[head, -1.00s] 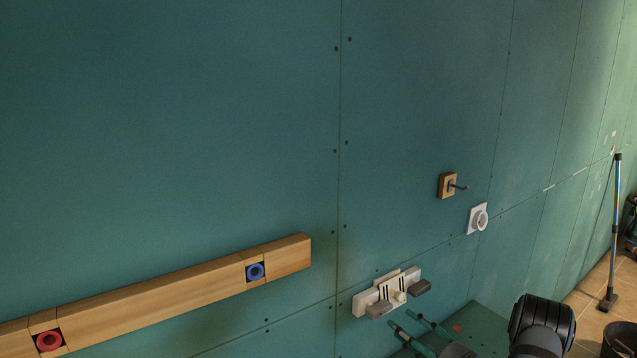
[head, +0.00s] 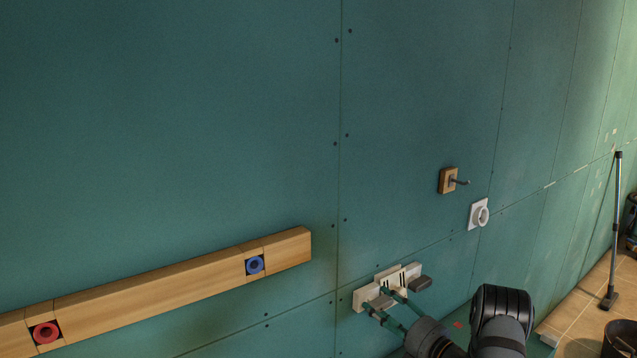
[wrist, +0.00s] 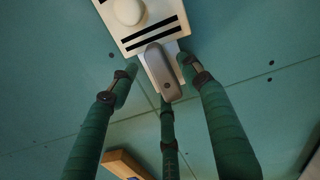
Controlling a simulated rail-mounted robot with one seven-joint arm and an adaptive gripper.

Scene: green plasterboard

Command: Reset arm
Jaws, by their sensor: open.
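My gripper (head: 387,304) has long green fingers and is open, with its tips at the white wall fixture (head: 411,270) in the lower right of the head view. In the wrist view my gripper (wrist: 158,72) has three spread fingers around a grey handle (wrist: 164,72). The white plate (wrist: 148,24) with black stripes and a round knob (wrist: 129,11) lies beyond it. I cannot tell whether any finger touches the handle. My dark arm partly hides the lower right corner.
A wooden beam (head: 150,288) on the green wall holds a red ring (head: 46,333) and a blue ring (head: 254,265). A pole (head: 616,230) and black bucket (head: 618,338) stand right.

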